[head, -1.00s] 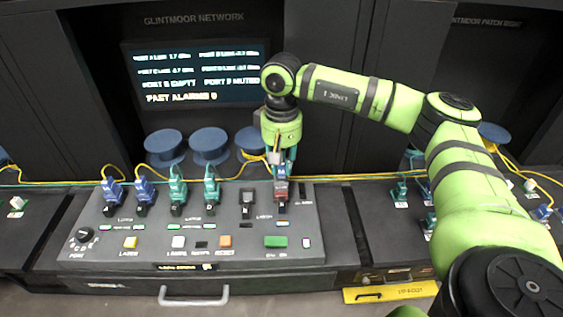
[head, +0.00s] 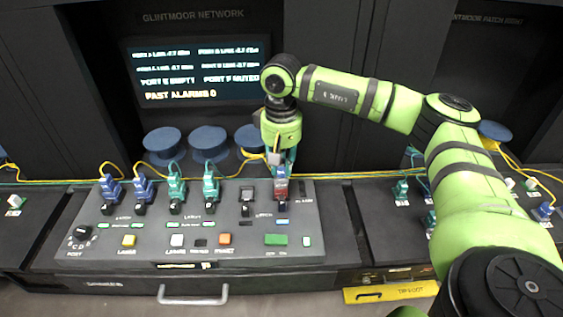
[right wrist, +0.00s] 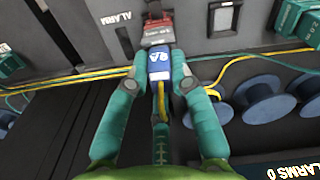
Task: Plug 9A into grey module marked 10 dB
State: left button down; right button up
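My right gripper (head: 279,158) points down at the back right of the console. In the right wrist view, its teal fingers (right wrist: 160,72) are closed around the blue plug 9A (right wrist: 159,66), with the yellow cable trailing back between them. The plug's front end meets a red and grey module (right wrist: 157,30); I see no clear gap, but cannot tell how deep it sits. That module also shows in the head view (head: 281,188), standing in the console's right-hand port. Its marking is too small to read. My left gripper is not in view.
A status screen (head: 195,75) hangs above.

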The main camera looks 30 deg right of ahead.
jog(key=o, duration=0.3)
notch_tip(320, 180, up, 12)
jog(key=shift+r, duration=0.1)
dwell(0.4)
